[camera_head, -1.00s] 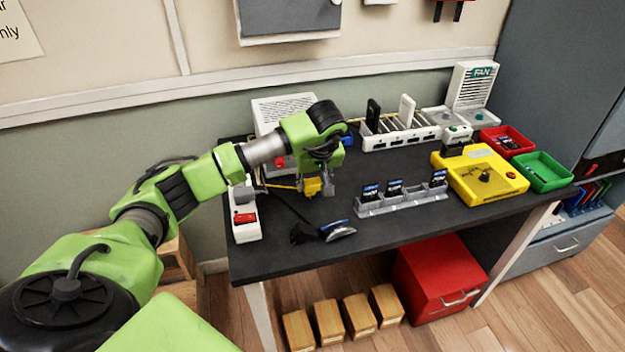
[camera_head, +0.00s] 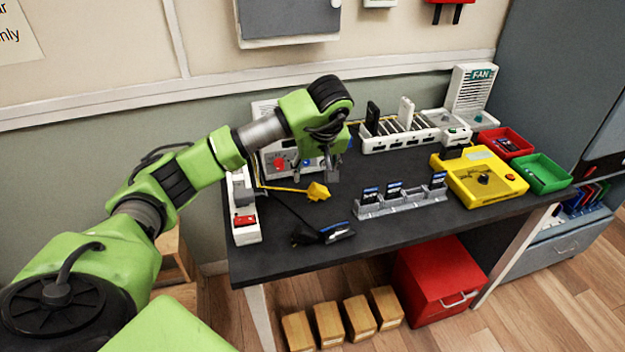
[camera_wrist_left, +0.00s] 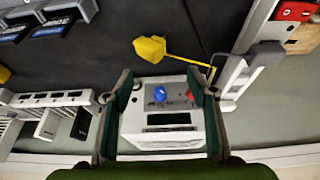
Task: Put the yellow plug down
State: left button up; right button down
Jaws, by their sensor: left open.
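The yellow plug (camera_head: 318,191) lies on the dark table top, with its yellow cord running left toward the white power strip (camera_head: 243,205). In the left wrist view the plug (camera_wrist_left: 150,48) is beyond the fingertips and clear of them. My left gripper (camera_head: 333,174) is above the table, just behind and above the plug, open and empty. In the left wrist view its two fingers (camera_wrist_left: 156,85) stand apart, with a white box with knobs (camera_wrist_left: 163,125) showing between them. My right gripper is not in view.
A grey rack of dark cards (camera_head: 400,204) stands right of the plug. A black plug (camera_head: 303,234) lies near the front edge. A white slotted hub (camera_head: 400,140), a yellow device (camera_head: 480,180), and red (camera_head: 507,141) and green (camera_head: 542,172) trays stand further right.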

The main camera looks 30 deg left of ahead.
pick_arm(q)
jog(key=v, duration=0.6)
jog(key=shift+r, duration=0.2)
jog(key=shift+s+d+f, duration=0.1)
jog(key=shift+s, duration=0.05)
